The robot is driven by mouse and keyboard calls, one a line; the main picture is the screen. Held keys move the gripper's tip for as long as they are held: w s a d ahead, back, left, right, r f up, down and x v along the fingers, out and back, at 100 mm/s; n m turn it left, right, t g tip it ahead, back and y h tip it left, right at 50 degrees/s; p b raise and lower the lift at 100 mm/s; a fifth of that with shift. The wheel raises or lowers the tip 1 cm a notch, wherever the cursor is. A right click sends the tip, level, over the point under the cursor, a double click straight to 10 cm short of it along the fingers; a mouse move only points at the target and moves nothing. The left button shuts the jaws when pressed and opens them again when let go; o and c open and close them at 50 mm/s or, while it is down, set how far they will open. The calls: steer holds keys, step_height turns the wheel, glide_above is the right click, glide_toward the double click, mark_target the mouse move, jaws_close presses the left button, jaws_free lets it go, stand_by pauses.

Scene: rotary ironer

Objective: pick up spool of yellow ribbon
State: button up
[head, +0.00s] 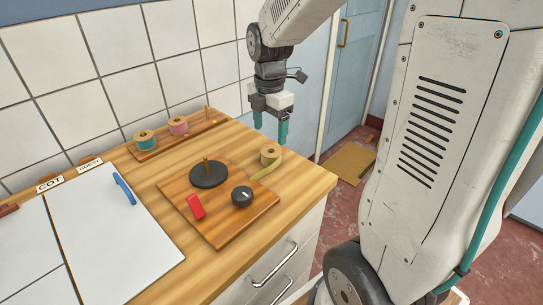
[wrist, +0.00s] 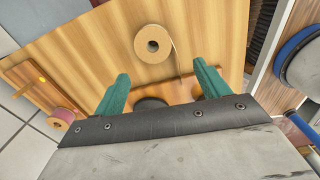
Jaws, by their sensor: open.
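The spool of yellow ribbon (head: 270,155) stands on the wooden worktop near its right end, with a loose ribbon tail lying toward the wooden board. In the wrist view the spool (wrist: 153,44) is seen from above, ahead of the fingertips and roughly between their lines, with its tail running down to the right. My gripper (head: 270,127) is above the worktop behind the spool, fingers pointing down. In the wrist view its two teal fingers (wrist: 160,82) are wide apart with nothing between them. The gripper is apart from the spool.
A board (head: 222,205) with a black disc and peg, black knob and red switch lies in front of the spool. A rack (head: 180,138) holds teal and pink spools along the wall. The worktop's right edge is close.

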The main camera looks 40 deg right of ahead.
mark_target(271, 151)
steer(key=shift+n, duration=0.7)
steer(key=f, duration=0.6)
steer(key=w+d+f, duration=0.1)
steer(key=f, duration=0.2)
steer(key=shift+w+d, duration=0.1)
steer(key=c, duration=1)
